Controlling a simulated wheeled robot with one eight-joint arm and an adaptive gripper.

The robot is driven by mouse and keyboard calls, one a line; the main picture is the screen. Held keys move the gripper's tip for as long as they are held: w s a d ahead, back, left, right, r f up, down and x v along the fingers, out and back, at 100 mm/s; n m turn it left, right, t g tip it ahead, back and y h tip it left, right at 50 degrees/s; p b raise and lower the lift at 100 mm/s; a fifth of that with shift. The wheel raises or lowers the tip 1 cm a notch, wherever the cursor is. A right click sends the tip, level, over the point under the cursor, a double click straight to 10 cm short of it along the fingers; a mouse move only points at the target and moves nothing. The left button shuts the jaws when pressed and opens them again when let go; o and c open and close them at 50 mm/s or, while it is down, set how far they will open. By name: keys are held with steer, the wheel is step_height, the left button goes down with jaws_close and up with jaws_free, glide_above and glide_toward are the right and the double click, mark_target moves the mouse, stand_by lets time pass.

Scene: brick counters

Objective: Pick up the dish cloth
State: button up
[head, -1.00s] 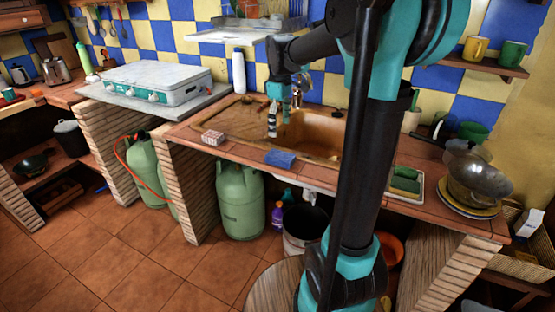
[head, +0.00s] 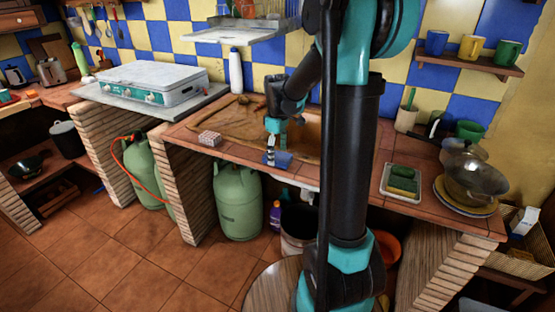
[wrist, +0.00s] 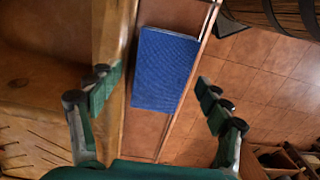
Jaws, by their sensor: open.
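The dish cloth (head: 283,160) is a small blue folded cloth lying flat on the tiled front edge of the counter, in front of the sink. In the wrist view the cloth (wrist: 163,70) lies beyond and between my open fingers, nearer the top of the picture. My gripper (head: 270,158) is above the counter at the cloth's left end in the head view and hides part of it. In the wrist view my gripper (wrist: 156,95) is open, with nothing between its pads. I cannot tell the exact height above the cloth.
A sponge-like block (head: 210,139) lies left of the cloth on the counter (head: 340,178). The brown sink (head: 310,130) is behind the cloth. The counter's front edge drops to the floor.

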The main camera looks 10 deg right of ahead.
mark_target(277, 155)
steer(key=c, duration=1.2)
steer(key=shift+o, duration=0.2)
steer(key=shift+r, duration=0.15)
step_height(277, 155, up, 20)
steer(key=o, duration=0.3)
steer(key=shift+c, duration=1.3)
